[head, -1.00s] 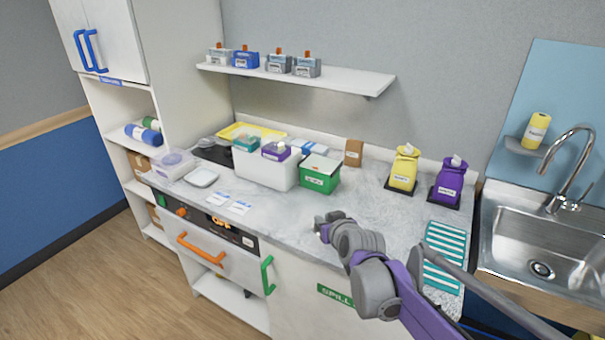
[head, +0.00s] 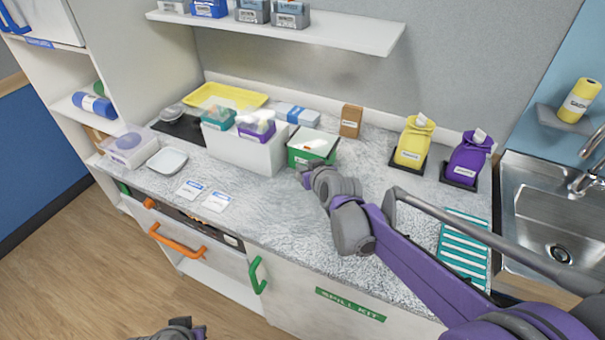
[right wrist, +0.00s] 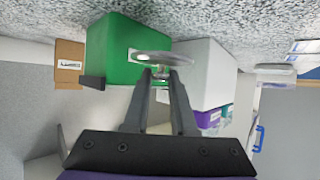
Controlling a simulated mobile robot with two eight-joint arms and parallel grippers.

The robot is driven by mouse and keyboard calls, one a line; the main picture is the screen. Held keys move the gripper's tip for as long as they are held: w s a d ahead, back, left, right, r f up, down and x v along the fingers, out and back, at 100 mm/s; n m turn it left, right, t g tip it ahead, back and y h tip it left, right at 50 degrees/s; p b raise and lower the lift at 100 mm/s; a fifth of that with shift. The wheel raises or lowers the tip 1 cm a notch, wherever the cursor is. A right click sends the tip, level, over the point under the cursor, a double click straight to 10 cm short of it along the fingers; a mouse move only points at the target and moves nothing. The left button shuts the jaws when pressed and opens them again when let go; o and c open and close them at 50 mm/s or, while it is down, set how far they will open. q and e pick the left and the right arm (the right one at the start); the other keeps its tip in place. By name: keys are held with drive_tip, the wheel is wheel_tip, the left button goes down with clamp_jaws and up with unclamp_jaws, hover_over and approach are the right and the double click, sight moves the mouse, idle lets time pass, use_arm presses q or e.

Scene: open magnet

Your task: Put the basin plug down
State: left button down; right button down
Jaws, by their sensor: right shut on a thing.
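The basin plug (right wrist: 160,58) shows in the right wrist view as a round, shiny metal disc with a small knob. My right gripper (right wrist: 160,72) is shut on it, the fingertips around the knob. In the head view my right gripper (head: 304,174) is over the counter, just in front of the green box (head: 302,157). There the plug is hidden or too small to make out. Part of my left arm's end (head: 182,328) shows at the bottom edge of the head view; its fingers cannot be made out.
The marbled counter (head: 290,215) is clear in front of the right gripper. A white bin (head: 245,152) stands left of the green box. Yellow (head: 413,142) and purple (head: 467,160) bags, a striped teal mat (head: 463,250) and a steel sink (head: 545,215) lie to the right.

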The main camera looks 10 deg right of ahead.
drive_tip(key=shift+w+f, duration=0.1)
drive_tip(key=shift+f, duration=2.55)
drive_tip(key=shift+f+b, duration=0.1)
drive_tip(key=shift+b, duration=0.2)
drive_tip(key=c, duration=1.2)
unclamp_jaws()
drive_tip(key=shift+f, duration=0.1)
drive_tip(key=o, duration=0.5)
drive_tip(key=shift+c, duration=0.2)
